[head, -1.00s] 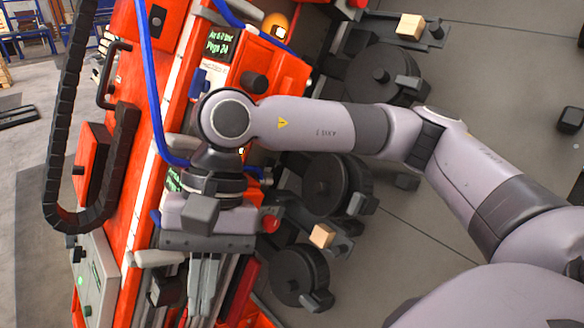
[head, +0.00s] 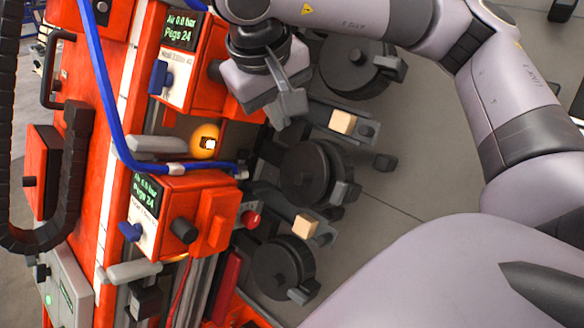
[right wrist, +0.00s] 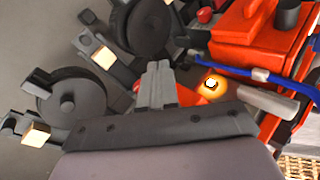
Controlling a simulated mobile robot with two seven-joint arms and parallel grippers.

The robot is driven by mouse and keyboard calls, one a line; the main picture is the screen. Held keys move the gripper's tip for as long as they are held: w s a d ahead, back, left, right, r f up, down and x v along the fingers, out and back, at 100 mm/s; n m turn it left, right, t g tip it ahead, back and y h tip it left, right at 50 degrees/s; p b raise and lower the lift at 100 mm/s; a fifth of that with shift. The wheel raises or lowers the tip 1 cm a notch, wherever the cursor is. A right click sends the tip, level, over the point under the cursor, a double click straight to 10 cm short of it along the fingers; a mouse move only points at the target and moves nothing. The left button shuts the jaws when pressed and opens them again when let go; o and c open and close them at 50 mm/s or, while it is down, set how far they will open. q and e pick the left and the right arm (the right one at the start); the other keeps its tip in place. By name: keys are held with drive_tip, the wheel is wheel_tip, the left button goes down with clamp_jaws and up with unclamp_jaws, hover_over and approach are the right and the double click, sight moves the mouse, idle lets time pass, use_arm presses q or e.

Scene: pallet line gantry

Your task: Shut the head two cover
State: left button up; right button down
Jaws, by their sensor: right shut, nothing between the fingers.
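An orange-red head box (head: 190,75) with a green display and a label that seems to end in "#2" stands at the upper middle of the head view. Its orange-red cover (head: 245,106) juts to the right, partly hidden by my right gripper; I cannot tell how far open it is. My right gripper (head: 290,103) is shut and empty over the cover's right end; contact cannot be told. In the right wrist view its closed fingertips (right wrist: 158,68) show, with an orange-red edge (right wrist: 212,93) close beside them. My left gripper is not in view.
A second orange-red head (head: 180,215) stands below, with a black knob. A glowing orange lamp (head: 205,142) and a blue hose (head: 110,125) lie between the heads. Black wheels (head: 315,172) and wooden blocks (head: 342,122) sit to the right. Grey floor beyond is open.

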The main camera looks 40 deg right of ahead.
approach(309, 178)
drive_tip(key=w+a+r, duration=0.1)
drive_tip(key=a+r, duration=0.1)
drive_tip(key=a, duration=0.1)
drive_tip(key=b+x, duration=0.1)
drive_tip(key=x, duration=0.2)
drive_tip(key=b+x, duration=0.1)
drive_tip(key=x, duration=0.3)
drive_tip(key=shift+w, duration=0.25)
drive_tip(key=shift+w+d+f, duration=0.15)
drive_tip(key=shift+d+f, duration=0.1)
drive_tip(key=shift+f, duration=0.35)
drive_tip(key=shift+d+f+b, duration=0.1)
drive_tip(key=shift+f+b, duration=0.1)
drive_tip(key=shift+b, duration=0.4)
drive_tip(key=s+d+f+n+t+b, duration=0.1)
drive_tip(key=s+d+n+t+b, duration=0.1)
drive_tip(key=b, duration=0.2)
drive_tip(key=shift+f+y, duration=0.15)
drive_tip(key=shift+y, duration=0.15)
drive_tip(key=shift+s+d+b, duration=0.1)
drive_tip(key=shift+d+b, duration=0.2)
drive_tip(key=shift+b, duration=0.25)
drive_tip(key=shift+n+t, duration=0.3)
drive_tip(key=shift+r, duration=0.2)
